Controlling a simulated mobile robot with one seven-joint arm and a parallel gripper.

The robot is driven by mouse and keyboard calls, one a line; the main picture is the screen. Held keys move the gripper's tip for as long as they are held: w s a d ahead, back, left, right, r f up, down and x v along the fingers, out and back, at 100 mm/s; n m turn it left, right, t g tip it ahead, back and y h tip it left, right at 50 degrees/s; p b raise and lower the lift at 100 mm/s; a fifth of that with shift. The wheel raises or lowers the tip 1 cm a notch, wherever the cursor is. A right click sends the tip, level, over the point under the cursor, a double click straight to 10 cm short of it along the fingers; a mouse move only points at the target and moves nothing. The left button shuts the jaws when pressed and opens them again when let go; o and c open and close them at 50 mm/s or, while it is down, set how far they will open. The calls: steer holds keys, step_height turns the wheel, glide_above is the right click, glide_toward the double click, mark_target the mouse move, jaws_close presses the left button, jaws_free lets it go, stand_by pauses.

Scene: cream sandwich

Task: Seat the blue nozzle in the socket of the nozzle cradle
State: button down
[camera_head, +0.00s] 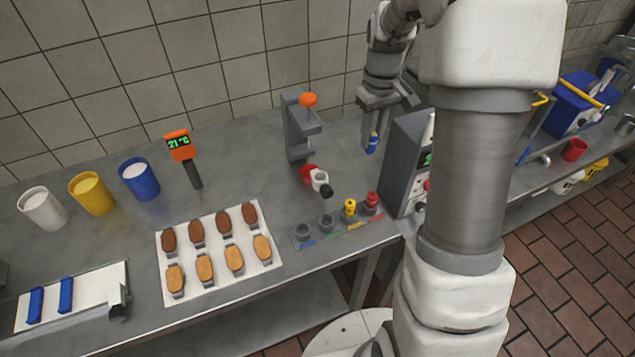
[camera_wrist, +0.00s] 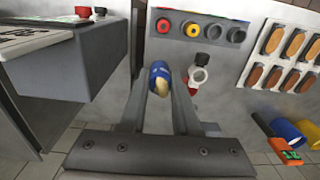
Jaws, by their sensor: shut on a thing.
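The blue nozzle (camera_head: 372,143) hangs from my gripper (camera_head: 374,128), above the counter at the back, left of a grey machine. In the wrist view the blue nozzle (camera_wrist: 160,72) sits between the two fingers of my gripper (camera_wrist: 161,84), which is shut on it; a cream-coloured end shows. The nozzle cradle (camera_head: 316,242) lies at the counter's front edge, apart from the nozzle. Its two left sockets look empty, the leftmost beside a blue mark. A yellow nozzle (camera_head: 350,208) and a red nozzle (camera_head: 371,200) stand in the right sockets. The cradle (camera_wrist: 177,36) also shows in the wrist view.
A white and red piece (camera_head: 320,180) lies between cradle and a grey stand (camera_head: 299,140) with an orange knob. The grey machine (camera_head: 402,160) stands close right of my gripper. A tray of biscuits (camera_head: 218,257) is left of the cradle. Cups and a thermometer (camera_head: 181,147) stand further left.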

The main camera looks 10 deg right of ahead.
steer(key=shift+d, duration=0.2)
steer(key=shift+w+a, duration=0.1)
steer(key=shift+w+a+f+p, duration=0.25)
steer(key=shift+w+a+f, duration=0.25)
steer(key=shift+a+f, duration=1.3)
steer(key=shift+w+a+f+p, duration=0.3)
steer(key=shift+w+a+f, duration=0.15)
steer(key=shift+a+f, duration=1.4)
steer(key=shift+w+a+f+p, duration=0.25)
steer(key=shift+w+a+f, duration=0.25)
steer(key=shift+a+f, duration=1.3)
steer(key=shift+f, duration=0.1)
steer(key=c, duration=0.6)
jaws_free()
steer(key=shift+c, duration=0.2)
